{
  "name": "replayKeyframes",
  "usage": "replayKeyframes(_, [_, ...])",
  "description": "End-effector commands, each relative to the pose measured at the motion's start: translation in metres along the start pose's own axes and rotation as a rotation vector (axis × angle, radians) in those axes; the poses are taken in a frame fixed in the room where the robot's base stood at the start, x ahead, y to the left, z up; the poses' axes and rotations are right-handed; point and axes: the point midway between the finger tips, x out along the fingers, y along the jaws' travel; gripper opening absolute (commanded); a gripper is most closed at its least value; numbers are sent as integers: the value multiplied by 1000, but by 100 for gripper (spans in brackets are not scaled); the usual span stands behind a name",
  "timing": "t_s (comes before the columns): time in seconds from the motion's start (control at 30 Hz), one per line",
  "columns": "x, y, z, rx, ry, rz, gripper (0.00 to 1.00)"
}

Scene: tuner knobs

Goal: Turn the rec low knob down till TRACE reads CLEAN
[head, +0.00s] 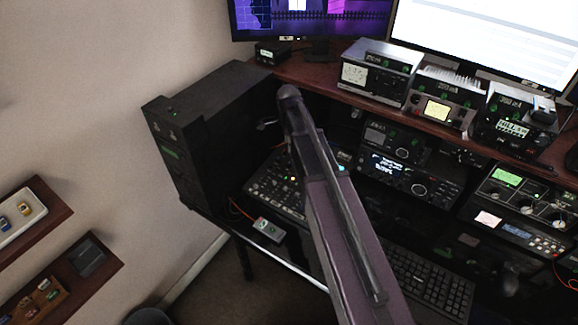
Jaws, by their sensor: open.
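My arm runs up from the bottom middle to a rounded joint at the centre. My gripper cannot be made out; the arm may hide it. No label reading "rec low" or "TRACE" is legible, so I cannot tell which knob or readout is meant. A radio unit at the right (518,206) has a green screen (507,178), several knobs and a small pale screen (488,218). A unit with a lit blue-white display (387,164) and a round dial sits right of my arm. A mixer-like panel (275,188) with many small knobs is partly hidden behind my arm.
A dark wooden shelf (310,80) carries several small meter boxes (380,70) and monitors (480,35). A black cabinet (205,125) stands at the left. A keyboard (430,280) lies in front. A small grey box (268,230) sits near the desk's front edge. Wall shelves (70,270) are at far left.

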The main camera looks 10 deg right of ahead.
Motion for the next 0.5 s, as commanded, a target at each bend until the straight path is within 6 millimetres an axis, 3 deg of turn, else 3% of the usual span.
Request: replayKeyframes(0.5, [44, 0, 1, -1, 0, 0, 57])
